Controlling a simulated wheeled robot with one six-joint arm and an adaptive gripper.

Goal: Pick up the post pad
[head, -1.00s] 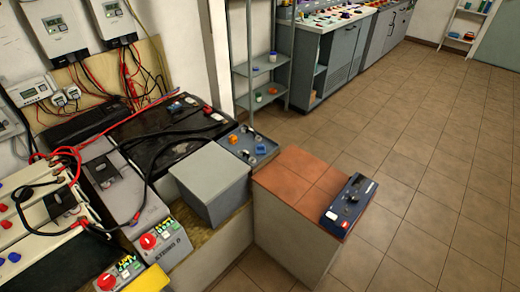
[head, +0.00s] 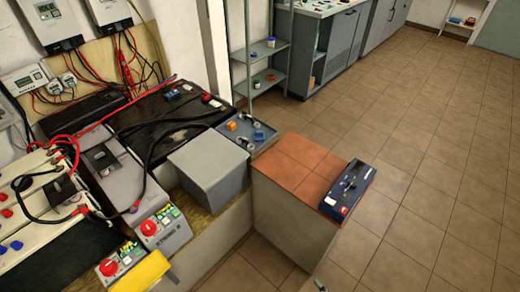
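I cannot tell for sure which thing is the post pad. A blue-grey tray (head: 266,144) behind the orange-topped block holds small parts: an orange piece (head: 232,126), a blue piece (head: 259,135) and pale metal-looking pieces. A yellow cloth-like piece (head: 142,274) lies at the bottom left, beside a charger with a red knob. My gripper is not clearly in view. A small grey piece (head: 320,286) shows at the bottom edge, too cut off to name.
The orange-topped block (head: 288,162) carries a dark blue device (head: 350,189) on its right edge. A grey box (head: 208,172) stands left of it. Batteries with red and black cables fill the left. Shelves and cabinets (head: 325,55) stand behind. The tiled floor (head: 430,160) on the right is clear.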

